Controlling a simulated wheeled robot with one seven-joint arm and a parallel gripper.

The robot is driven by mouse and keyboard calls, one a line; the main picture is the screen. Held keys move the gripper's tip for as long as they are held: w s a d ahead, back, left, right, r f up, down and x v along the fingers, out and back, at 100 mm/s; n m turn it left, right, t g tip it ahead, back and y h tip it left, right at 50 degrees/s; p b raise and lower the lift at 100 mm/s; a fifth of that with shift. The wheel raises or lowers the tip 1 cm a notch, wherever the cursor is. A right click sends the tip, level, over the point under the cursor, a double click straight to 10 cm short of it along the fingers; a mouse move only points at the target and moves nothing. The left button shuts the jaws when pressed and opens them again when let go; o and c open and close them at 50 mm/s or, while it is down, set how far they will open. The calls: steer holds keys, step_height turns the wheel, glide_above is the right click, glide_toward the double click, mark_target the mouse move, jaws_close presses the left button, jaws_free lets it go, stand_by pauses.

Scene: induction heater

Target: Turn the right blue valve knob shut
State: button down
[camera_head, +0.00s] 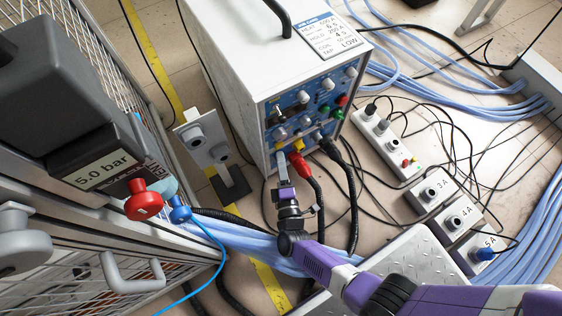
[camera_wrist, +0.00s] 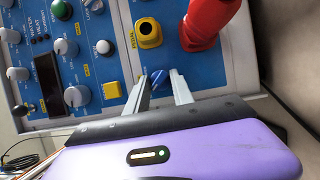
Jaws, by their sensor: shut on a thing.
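The blue valve knob (camera_wrist: 157,77) shows in the wrist view as a small blue, tilted handle on the blue front panel (camera_wrist: 118,62). It sits between the fingertips of my gripper (camera_wrist: 160,86), which is shut on it. In the head view my gripper (camera_head: 283,168) reaches the lower left of the heater's front, and the knob is hidden there. The white heater box (camera_head: 240,50) stands upright on the floor. The fingers partly cover the knob, so I cannot tell its exact turn angle.
Beside the knob are a yellow socket (camera_wrist: 148,33) and a red plug (camera_wrist: 207,22). A wire rack with a red valve (camera_head: 143,203) stands left. Boxes and cables crowd the right floor.

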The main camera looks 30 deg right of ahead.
steer(key=c, duration=1.1)
jaws_free()
steer(key=p+v, duration=0.2)
steer(key=v, duration=0.5)
steer(key=shift+s+a, duration=0.15)
steer(key=shift+s, duration=0.25)
